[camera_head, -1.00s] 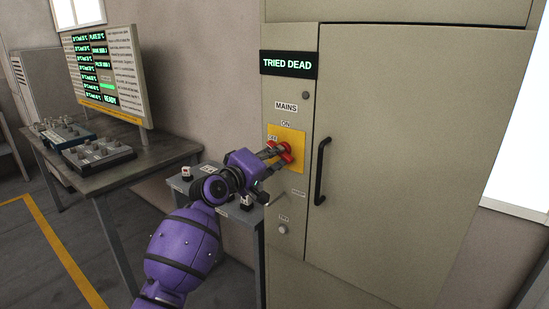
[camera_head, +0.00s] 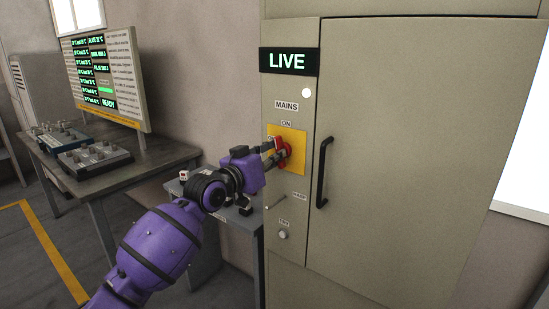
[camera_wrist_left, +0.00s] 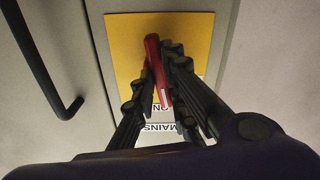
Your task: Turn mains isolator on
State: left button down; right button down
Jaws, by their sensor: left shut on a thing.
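The mains isolator is a red rotary handle (camera_head: 284,152) on a yellow plate (camera_head: 299,148) on the grey cabinet's left panel. The red handle now stands close to upright, towards the ON label (camera_head: 286,124). My left gripper (camera_head: 279,153) is shut on the handle; in the left wrist view the red handle (camera_wrist_left: 155,65) lies between the two dark fingers, pointing to the ON lettering. The display (camera_head: 289,62) above reads LIVE, and the round lamp (camera_head: 306,93) below it is lit white. My right gripper is not in view.
The cabinet door has a black bar handle (camera_head: 324,172) just right of the isolator. A small switch (camera_head: 275,202) and a knob (camera_head: 283,235) sit below. A workbench (camera_head: 120,172) with control boxes and a display board (camera_head: 105,75) stands at the left.

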pick_arm(q)
jog(key=shift+m, duration=1.1)
jog(key=c, duration=1.8)
grip_release()
jog(key=shift+o, duration=0.2)
jog(key=v, duration=1.2)
